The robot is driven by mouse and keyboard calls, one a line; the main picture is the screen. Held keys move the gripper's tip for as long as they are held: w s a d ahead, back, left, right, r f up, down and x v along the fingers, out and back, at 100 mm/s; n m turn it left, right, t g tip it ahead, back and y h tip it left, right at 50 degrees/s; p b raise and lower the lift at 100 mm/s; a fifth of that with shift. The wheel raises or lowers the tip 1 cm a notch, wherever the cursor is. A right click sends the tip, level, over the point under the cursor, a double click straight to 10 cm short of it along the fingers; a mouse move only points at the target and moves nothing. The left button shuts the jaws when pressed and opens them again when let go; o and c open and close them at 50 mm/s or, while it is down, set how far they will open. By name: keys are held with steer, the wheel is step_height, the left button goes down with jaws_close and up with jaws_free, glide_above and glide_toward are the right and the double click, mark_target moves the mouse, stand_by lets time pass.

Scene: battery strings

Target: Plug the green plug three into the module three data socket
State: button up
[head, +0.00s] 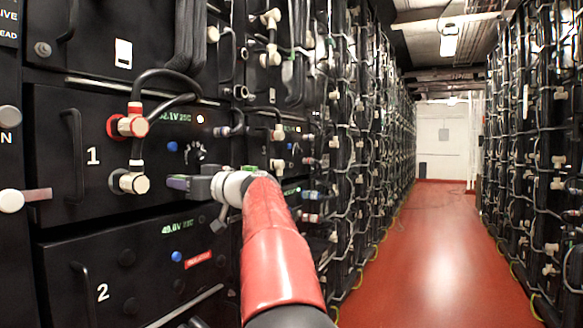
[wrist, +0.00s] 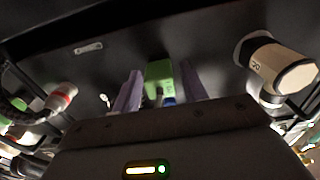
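The green plug (wrist: 158,72) shows between the two pale purple fingers of my gripper (wrist: 160,88) in the wrist view. A small mark on the plug is too blurred to read. In the head view, my gripper (head: 178,184) points left, in front of the battery fronts near modules 1 and 2. I cannot make out the plug there. A blue part (wrist: 168,101) shows just below the plug in the wrist view. I cannot identify the module three data socket in either view.
Module 1 (head: 62,183) carries a red-ringed connector (head: 133,122) and a cream connector (head: 130,182) with thick black cables close left of my gripper. Module 2 (head: 62,245) is below. A cream connector (wrist: 277,68) stands right in the wrist view. The red aisle floor (head: 440,245) is clear.

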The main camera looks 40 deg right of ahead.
jaws_close()
steer(key=shift+b+v, duration=1.2)
steer(key=shift+v, duration=0.4)
steer(key=shift+b+v, duration=1.35)
steer(key=shift+v, duration=1.1)
steer(key=shift+d+r, duration=0.1)
